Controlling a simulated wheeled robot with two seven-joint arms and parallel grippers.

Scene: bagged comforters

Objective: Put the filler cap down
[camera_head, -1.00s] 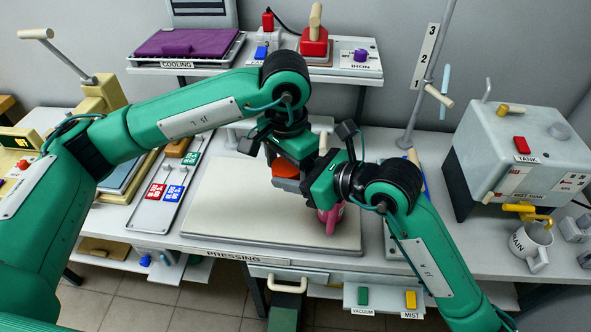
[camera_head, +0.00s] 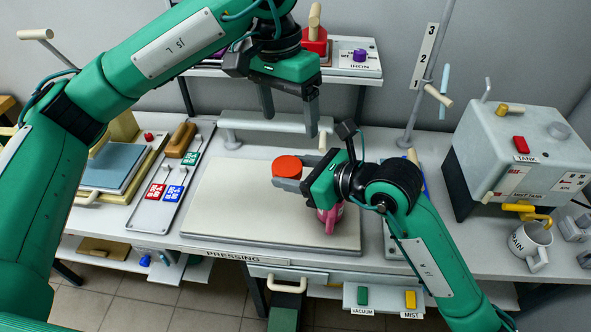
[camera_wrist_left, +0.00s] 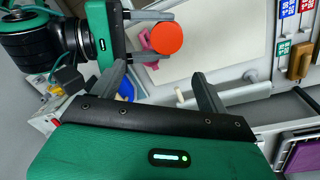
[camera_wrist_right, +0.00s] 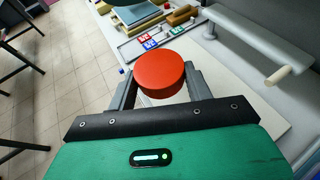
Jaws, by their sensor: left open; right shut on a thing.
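The filler cap (camera_head: 287,166) is a round orange-red disc held by my right gripper (camera_head: 281,180), above the pressing board. It also shows between the fingers in the right wrist view (camera_wrist_right: 160,74) and near the top of the left wrist view (camera_wrist_left: 167,38). My right gripper is shut on it. My left gripper (camera_head: 288,124) is open and empty, above and behind the cap, apart from it. A pink object (camera_head: 330,215) stands on the board below my right gripper, which partly hides it.
The pale pressing board (camera_head: 225,215) is mostly bare. The grey tank (camera_head: 525,150) stands at right, with a drain mug (camera_head: 530,245) below its yellow tap. A padded bar (camera_head: 240,122) runs behind the board. A tray with red, blue and green tags (camera_head: 168,190) lies at left.

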